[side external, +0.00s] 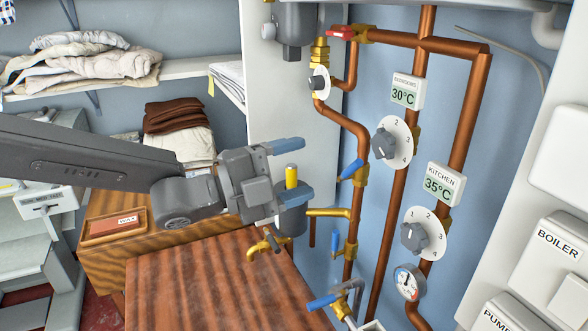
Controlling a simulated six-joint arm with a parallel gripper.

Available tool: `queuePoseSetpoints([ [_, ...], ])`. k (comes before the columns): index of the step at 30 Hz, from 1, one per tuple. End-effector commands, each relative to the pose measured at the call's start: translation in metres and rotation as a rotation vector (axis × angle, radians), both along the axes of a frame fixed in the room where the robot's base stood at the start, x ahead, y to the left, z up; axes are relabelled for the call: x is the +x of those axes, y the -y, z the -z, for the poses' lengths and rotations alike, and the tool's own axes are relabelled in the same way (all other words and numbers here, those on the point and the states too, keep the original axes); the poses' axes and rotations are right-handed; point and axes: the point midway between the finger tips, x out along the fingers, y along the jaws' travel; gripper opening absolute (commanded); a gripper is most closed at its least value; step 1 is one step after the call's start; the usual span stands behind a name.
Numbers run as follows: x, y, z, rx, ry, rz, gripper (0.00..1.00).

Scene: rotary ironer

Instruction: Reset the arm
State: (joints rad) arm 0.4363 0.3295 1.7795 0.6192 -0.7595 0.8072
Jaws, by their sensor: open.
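My grey gripper (290,172) is in the middle of the side external view, at the end of my arm reaching in from the left. Its two blue-grey fingers point right and are spread apart, one above the other. A yellow cylindrical fitting (291,177) shows in the gap between them. I cannot tell whether it is between the fingers or behind them; no grip on it is visible. A grey canister (291,225) shows just below the lower finger, partly hidden by it.
Copper pipes (398,150) with blue-handled valves (351,169), round dials (390,143) and a gauge (408,282) stand right of my gripper. A brass tap (265,244) is below it. A wooden surface (205,285) lies in front, largely clear. Folded laundry (80,65) is on a back-left shelf.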

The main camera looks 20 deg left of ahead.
Motion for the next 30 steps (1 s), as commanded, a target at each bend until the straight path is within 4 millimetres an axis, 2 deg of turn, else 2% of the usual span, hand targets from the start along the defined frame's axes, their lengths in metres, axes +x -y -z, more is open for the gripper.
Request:
queuePoseSetpoints([
  [14,0.000,0.000,0.000,0.001,-0.001,-0.001,0.70],
  [17,0.001,-0.008,-0.003,-0.002,-0.024,-0.027,0.70],
  [20,0.003,-0.036,-0.011,-0.018,-0.112,-0.121,0.70],
  [23,-0.001,-0.085,-0.017,-0.063,-0.281,-0.286,0.70],
  [26,-0.020,-0.144,-0.016,-0.148,-0.494,-0.485,0.70],
  [27,-0.032,-0.165,-0.013,-0.189,-0.581,-0.563,0.70],
  [29,-0.054,-0.196,-0.006,-0.257,-0.711,-0.677,0.70],
  [30,-0.071,-0.214,-0.001,-0.306,-0.796,-0.751,0.70],
])
